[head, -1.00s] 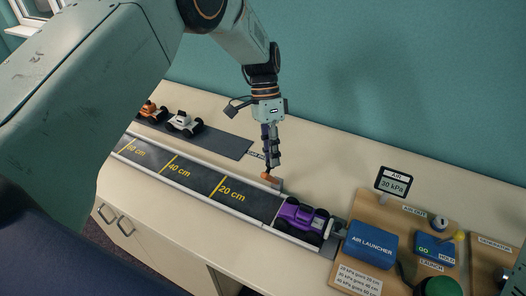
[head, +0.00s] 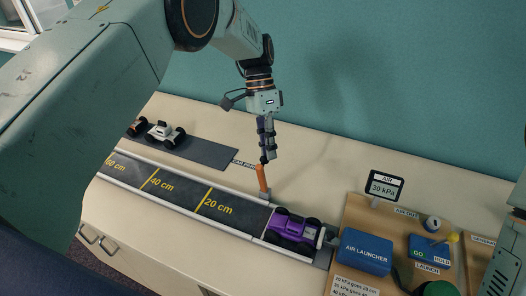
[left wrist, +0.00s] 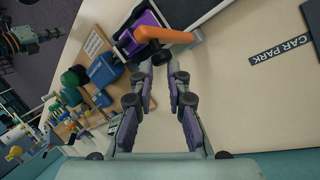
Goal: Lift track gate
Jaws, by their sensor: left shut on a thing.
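The track gate is an orange bar (head: 263,180) beside the far rail of the track (head: 232,208), just ahead of the purple car (head: 292,228). The bar stands nearly upright on its small grey mount. My left gripper (head: 267,157) reaches down from above and is shut on the bar's upper end. In the left wrist view my left gripper's fingertips (left wrist: 162,66) meet the near end of the orange bar (left wrist: 165,36), with the purple car (left wrist: 142,30) behind it. My right gripper is not in view.
The air launcher (head: 366,251) and its board stand right of the car, with a 30 kPa display (head: 384,187) behind. A white car (head: 165,135) sits on the dark car park strip (head: 208,152). The counter behind the gate is clear.

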